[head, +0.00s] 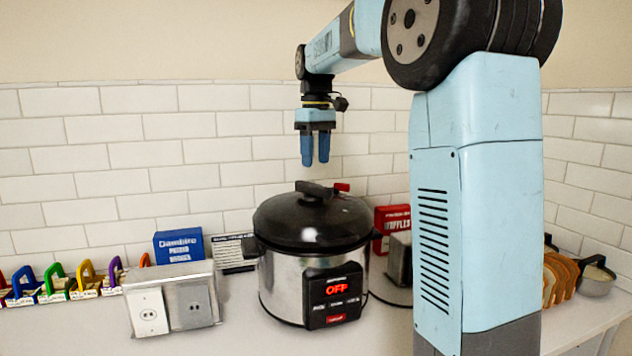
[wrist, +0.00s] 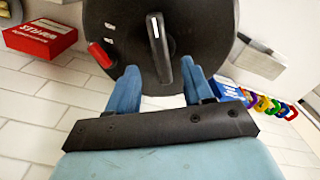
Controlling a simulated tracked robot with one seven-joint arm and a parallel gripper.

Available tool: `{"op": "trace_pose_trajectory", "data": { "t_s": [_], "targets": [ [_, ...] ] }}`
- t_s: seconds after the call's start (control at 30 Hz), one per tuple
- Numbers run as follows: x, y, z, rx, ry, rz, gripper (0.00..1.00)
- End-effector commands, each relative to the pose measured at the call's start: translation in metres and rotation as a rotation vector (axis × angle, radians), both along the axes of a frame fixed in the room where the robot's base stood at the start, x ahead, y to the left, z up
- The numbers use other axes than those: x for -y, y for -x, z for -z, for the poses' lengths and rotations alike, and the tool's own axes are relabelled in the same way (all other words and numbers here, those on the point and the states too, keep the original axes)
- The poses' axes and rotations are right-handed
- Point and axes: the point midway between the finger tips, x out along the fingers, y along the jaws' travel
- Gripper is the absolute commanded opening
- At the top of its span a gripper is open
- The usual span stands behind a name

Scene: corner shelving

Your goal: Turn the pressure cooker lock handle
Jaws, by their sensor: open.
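The pressure cooker (head: 313,262) stands on the counter, with a steel body, a black lid and a front panel reading OFF in red. Its black lock handle (head: 313,190) lies on top of the lid, with a red piece (head: 341,187) beside it. In the wrist view the lock handle (wrist: 159,48) with a white mark runs up the picture, and the red piece (wrist: 101,55) is left of it. My gripper (head: 315,164) points down above the lid, apart from the handle. Its two blue fingers (wrist: 159,85) are open, with the handle's near end showing between them in the wrist view.
A double wall outlet plate (head: 172,303) and a blue box (head: 178,246) stand left of the cooker. Several coloured padlocks (head: 55,280) are farther left. A red box (head: 391,221) is behind right. Bread slices (head: 560,278) and a metal pan (head: 597,280) sit far right.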

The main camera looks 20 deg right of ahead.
Motion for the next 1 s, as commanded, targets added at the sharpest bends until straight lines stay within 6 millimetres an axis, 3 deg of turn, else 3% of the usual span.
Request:
{"op": "trace_pose_trajectory", "data": {
  "t_s": [0.2, 0.4, 0.83, 1.0],
  "targets": [
    [0.000, 0.001, 0.037, -0.004, 0.000, 0.001, 0.51],
    [0.001, 0.000, 0.059, -0.001, 0.000, 0.002, 0.51],
    [0.001, 0.000, 0.067, 0.000, 0.000, 0.002, 0.51],
    [0.001, 0.000, 0.067, 0.000, 0.000, 0.002, 0.36]
  ]
}}
